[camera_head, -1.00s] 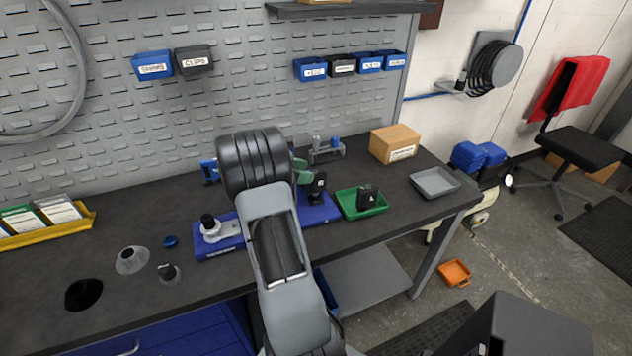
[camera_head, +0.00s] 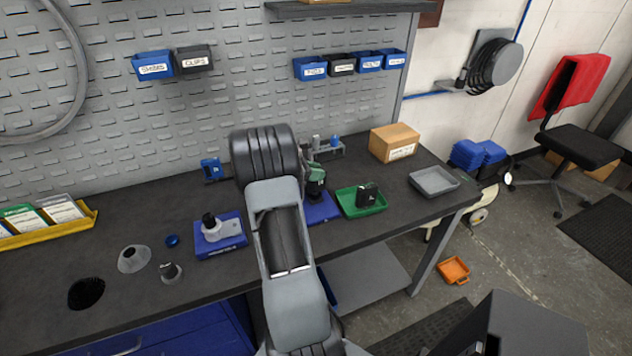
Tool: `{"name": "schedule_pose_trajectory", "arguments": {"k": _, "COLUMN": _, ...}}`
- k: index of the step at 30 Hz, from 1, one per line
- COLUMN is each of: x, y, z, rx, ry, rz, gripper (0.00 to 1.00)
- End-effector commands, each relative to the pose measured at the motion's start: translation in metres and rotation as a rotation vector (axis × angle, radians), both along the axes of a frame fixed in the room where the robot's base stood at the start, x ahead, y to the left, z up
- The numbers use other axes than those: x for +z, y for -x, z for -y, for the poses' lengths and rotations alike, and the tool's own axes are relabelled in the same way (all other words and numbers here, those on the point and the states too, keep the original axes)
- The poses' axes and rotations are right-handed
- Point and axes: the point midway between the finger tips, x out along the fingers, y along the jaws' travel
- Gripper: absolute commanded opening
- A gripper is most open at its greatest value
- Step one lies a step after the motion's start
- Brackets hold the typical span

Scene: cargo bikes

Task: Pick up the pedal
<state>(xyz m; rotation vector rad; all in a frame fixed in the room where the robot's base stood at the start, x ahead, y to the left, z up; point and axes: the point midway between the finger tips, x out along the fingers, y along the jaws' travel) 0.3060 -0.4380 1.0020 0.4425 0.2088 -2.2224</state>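I cannot make out for certain which object is the pedal. A small black block (camera_head: 368,194) sits in a green tray (camera_head: 348,207) on the bench, right of my arm, and may be the pedal. My arm rises through the middle of the view and its black ribbed part hides some of the bench. What seems to be my gripper (camera_head: 316,180) shows only in part, grey-green and dark, just right of the arm over a blue mat (camera_head: 322,211). Its fingers are not clear, so its opening and any contact cannot be told. It appears left of the green tray.
A grey tray (camera_head: 434,181) and a cardboard box (camera_head: 394,143) stand at the bench's right. Left of the arm are a blue base with a grey-black part (camera_head: 220,235), a grey cone (camera_head: 133,259) and a black disc (camera_head: 86,293). The pegboard (camera_head: 130,110) bounds the back.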

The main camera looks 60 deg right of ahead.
Motion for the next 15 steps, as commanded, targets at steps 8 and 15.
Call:
{"name": "schedule_pose_trajectory", "arguments": {"k": 8, "x": 0.0002, "y": 0.0005, "z": -0.0003, "rx": -0.002, "ry": 0.0, "rz": -0.001, "gripper": 0.0}}
{"name": "schedule_pose_trajectory", "arguments": {"k": 15, "x": 0.0013, "y": 0.0006, "z": -0.0004, "rx": -0.003, "ry": -0.001, "rz": -0.001, "gripper": 0.0}}
